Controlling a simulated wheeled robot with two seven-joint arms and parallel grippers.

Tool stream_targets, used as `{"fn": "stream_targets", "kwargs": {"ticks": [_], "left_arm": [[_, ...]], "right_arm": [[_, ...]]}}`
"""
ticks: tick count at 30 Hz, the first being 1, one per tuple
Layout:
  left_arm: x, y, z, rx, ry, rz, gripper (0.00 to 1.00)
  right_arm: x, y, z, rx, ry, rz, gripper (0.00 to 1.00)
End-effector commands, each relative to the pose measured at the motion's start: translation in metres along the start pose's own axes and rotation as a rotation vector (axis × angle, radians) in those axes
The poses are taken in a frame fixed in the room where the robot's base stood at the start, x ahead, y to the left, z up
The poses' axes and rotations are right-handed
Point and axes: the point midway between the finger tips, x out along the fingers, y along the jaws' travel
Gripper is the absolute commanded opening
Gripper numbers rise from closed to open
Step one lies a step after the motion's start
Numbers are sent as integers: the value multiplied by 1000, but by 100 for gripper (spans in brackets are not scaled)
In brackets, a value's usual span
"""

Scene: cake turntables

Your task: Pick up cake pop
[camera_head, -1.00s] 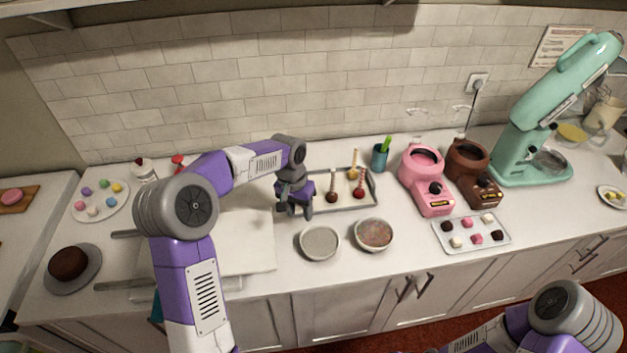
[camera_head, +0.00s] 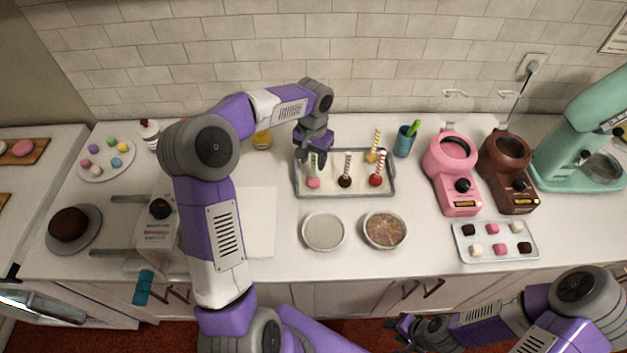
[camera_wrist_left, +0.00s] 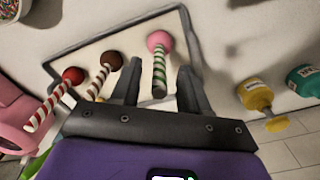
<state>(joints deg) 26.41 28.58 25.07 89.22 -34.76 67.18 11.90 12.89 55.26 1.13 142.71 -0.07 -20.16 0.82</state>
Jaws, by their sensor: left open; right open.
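In the head view, several cake pops stand stick-up on a grey-rimmed tray (camera_head: 335,195). They include a pink one (camera_head: 313,183) with a green-striped stick, a brown one (camera_head: 345,181), a red one (camera_head: 376,181) and a golden one (camera_head: 371,157) behind. My left gripper (camera_head: 312,154) is open over the tray's left part. In the left wrist view, the open fingers (camera_wrist_left: 160,72) are on either side of the pink pop's striped stick (camera_wrist_left: 160,78); contact cannot be told. The pink ball (camera_wrist_left: 158,41) lies beyond the fingertips. My right gripper (camera_head: 396,328) is open and empty, low in front of the cabinets.
Bowls of grey (camera_head: 323,231) and multicoloured (camera_head: 384,229) contents stand before the tray. A teal cup (camera_head: 405,141) and pink melter (camera_head: 452,170) stand to the right. A yellow bottle (camera_head: 262,138) stands left of the tray.

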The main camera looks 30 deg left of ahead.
Motion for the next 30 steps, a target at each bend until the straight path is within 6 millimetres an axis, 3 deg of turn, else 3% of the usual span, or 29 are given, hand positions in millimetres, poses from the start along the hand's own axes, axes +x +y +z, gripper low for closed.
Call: {"fn": "stream_targets", "kwargs": {"ticks": [7, 16, 30], "left_arm": [[2, 0, 0, 0, 1, 0, 45], [2, 0, 0, 0, 1, 0, 0], [-3, 0, 0, -1, 3, -1, 0]], "right_arm": [[0, 0, 0, 0, 0, 0, 43], [0, 0, 0, 0, 0, 0, 43], [-1, 0, 0, 0, 0, 0, 43]]}}
